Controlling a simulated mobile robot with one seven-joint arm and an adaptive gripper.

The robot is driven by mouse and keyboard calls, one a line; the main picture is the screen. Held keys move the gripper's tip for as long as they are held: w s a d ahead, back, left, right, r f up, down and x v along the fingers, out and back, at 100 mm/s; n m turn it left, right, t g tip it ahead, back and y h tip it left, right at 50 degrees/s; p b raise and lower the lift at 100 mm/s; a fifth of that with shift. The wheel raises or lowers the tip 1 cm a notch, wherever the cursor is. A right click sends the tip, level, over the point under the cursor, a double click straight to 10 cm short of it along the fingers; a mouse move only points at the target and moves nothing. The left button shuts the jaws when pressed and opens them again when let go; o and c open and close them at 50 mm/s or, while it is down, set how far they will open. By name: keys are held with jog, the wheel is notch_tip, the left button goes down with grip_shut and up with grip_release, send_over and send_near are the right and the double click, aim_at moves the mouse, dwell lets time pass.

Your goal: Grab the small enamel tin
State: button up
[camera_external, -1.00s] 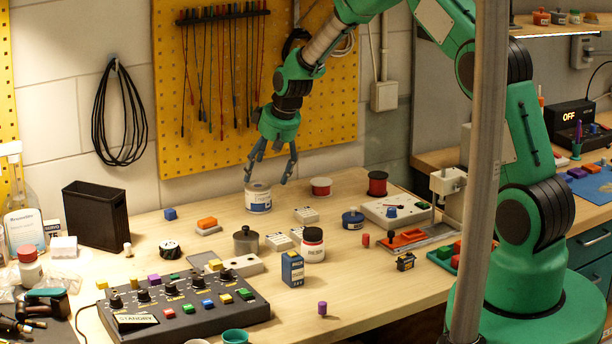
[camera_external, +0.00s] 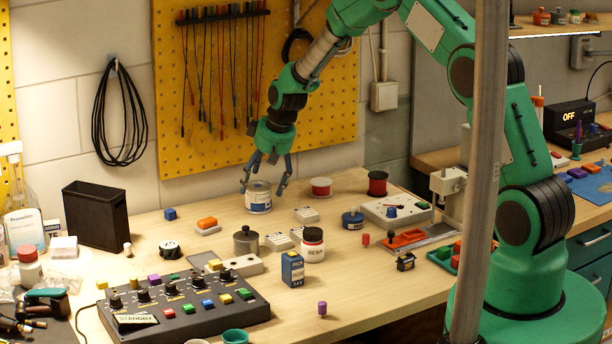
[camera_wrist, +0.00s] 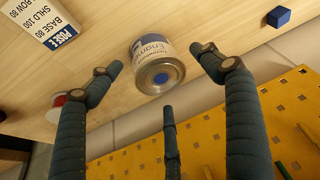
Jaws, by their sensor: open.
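The small enamel tin (camera_external: 259,204), white with a blue label, stands upright on the bench near the pegboard. In the wrist view the tin (camera_wrist: 150,50) shows its metal-rimmed end with a blue centre, and part of the word "Enamel" on its side. My gripper (camera_external: 262,189) is open just above the tin, with fingers spread to either side of its top. In the wrist view my gripper (camera_wrist: 157,60) has one finger left of the tin, one right and one below in the picture. No finger clearly touches it.
A red-and-white round container (camera_external: 320,187) and a red spool (camera_external: 377,183) stand to the right. The yellow pegboard (camera_external: 225,150) rises close behind. Bare wood surrounds the tin.

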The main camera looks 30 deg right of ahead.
aim_at(259, 185)
jog(key=shift+x, duration=1.65)
jog(key=shift+r, duration=0.1)
jog(key=c, duration=1.4)
jog(key=shift+o, duration=0.2)
jog(key=shift+w, duration=0.1)
jog(key=shift+r, duration=0.8)
notch_tip(259, 185, up, 2)
jog(key=shift+r, duration=0.1)
jog(key=s+d+r, duration=0.1)
jog(key=s+d, duration=0.1)
jog(key=s, duration=1.4)
jog(key=shift+d+r, duration=0.1)
